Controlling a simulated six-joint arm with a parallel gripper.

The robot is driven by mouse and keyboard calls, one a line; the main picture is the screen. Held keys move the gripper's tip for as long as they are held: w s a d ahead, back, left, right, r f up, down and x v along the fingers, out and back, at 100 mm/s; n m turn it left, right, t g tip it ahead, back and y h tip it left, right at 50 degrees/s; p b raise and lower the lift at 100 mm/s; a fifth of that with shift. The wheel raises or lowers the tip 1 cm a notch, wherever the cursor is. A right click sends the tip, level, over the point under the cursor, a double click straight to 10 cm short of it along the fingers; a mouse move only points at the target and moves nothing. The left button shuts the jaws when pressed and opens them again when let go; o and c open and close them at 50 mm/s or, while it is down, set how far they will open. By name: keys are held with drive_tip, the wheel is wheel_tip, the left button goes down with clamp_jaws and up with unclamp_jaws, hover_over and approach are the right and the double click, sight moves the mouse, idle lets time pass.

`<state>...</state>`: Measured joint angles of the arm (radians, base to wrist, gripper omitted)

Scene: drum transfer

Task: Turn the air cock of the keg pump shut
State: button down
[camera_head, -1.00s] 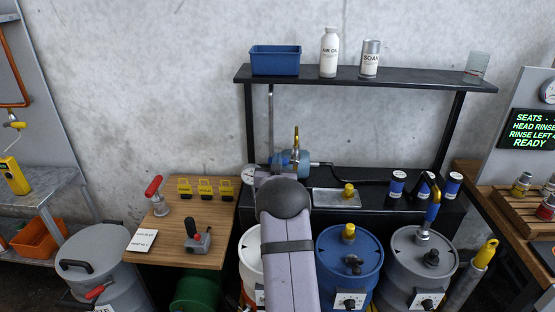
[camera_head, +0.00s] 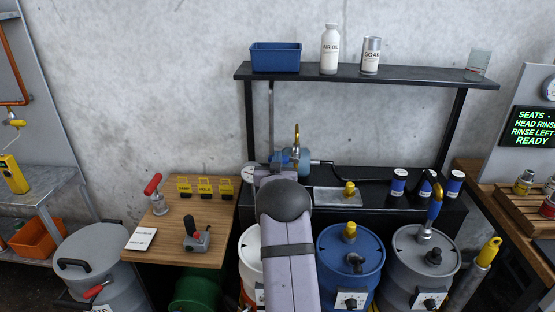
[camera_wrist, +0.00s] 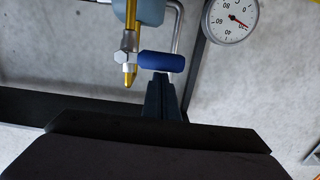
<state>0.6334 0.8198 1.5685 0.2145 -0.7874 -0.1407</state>
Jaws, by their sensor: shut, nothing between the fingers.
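The keg pump's blue-grey body (camera_head: 305,161) with its brass pipe (camera_head: 297,138) stands at the back bench, partly hidden behind my arm. In the wrist view the air cock's blue handle (camera_wrist: 163,62) points sideways to the right from a metal nut on the brass pipe (camera_wrist: 131,40). My gripper (camera_wrist: 161,77) is shut and empty. Its fingertips are at the lower edge of the blue handle, near its middle; I cannot tell whether they touch. In the head view my fingers are hidden by my own arm.
A round pressure gauge (camera_wrist: 231,18) is right of the handle in the wrist view. A black shelf (camera_head: 400,79) crosses above the pump. A wooden side table (camera_head: 176,248) with a red-handled clamp is left; blue (camera_head: 335,262) and grey (camera_head: 408,264) drums are right.

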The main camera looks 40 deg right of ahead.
drive_tip(key=s+a+r+b, duration=0.1)
drive_tip(key=s+a+r, duration=0.3)
drive_tip(key=s+a, duration=0.3)
drive_tip(key=shift+s+a+r+b, duration=0.2)
drive_tip(key=shift+s+a+b, duration=0.1)
drive_tip(key=shift+a+b, duration=0.1)
idle(0.3)
